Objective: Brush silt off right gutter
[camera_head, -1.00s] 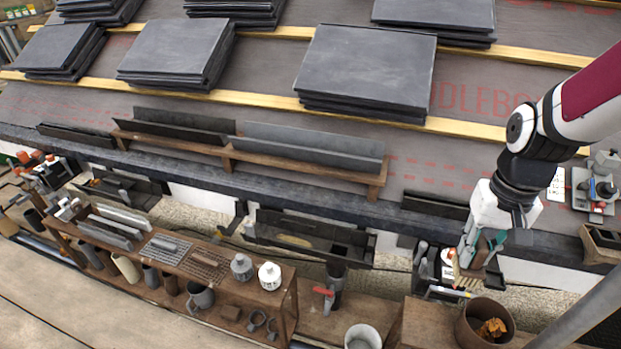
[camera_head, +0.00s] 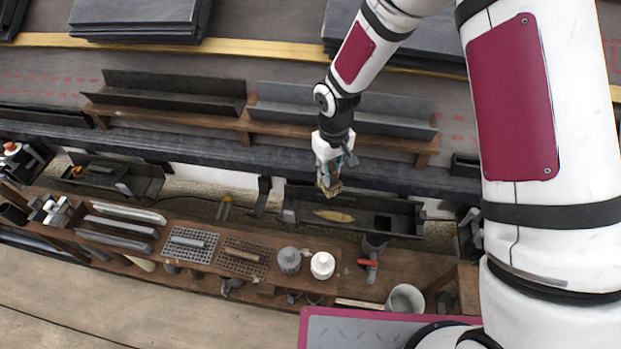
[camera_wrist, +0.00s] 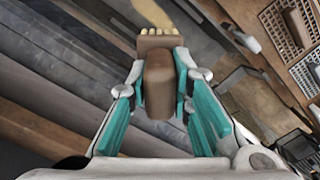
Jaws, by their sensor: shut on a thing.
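My gripper (camera_head: 328,172) is shut on a hand brush with a brown handle (camera_wrist: 159,85) and pale bristles (camera_wrist: 158,31). In the head view the brush (camera_head: 329,190) hangs bristles down over the back edge of the right gutter (camera_head: 295,212). This dark gutter section has a tan silt patch (camera_head: 334,215) on its floor, just in front of the bristles. A dark opening shows towards its right end. Whether the bristles touch the gutter cannot be told.
Another dark gutter section (camera_head: 140,184) lies to the left. A wooden rack (camera_head: 245,128) with long gutter pieces stands behind. In front is a bench with grey metal strips, grates, a grey jar (camera_head: 289,260), a white jar (camera_head: 322,265) and a white bucket (camera_head: 405,300).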

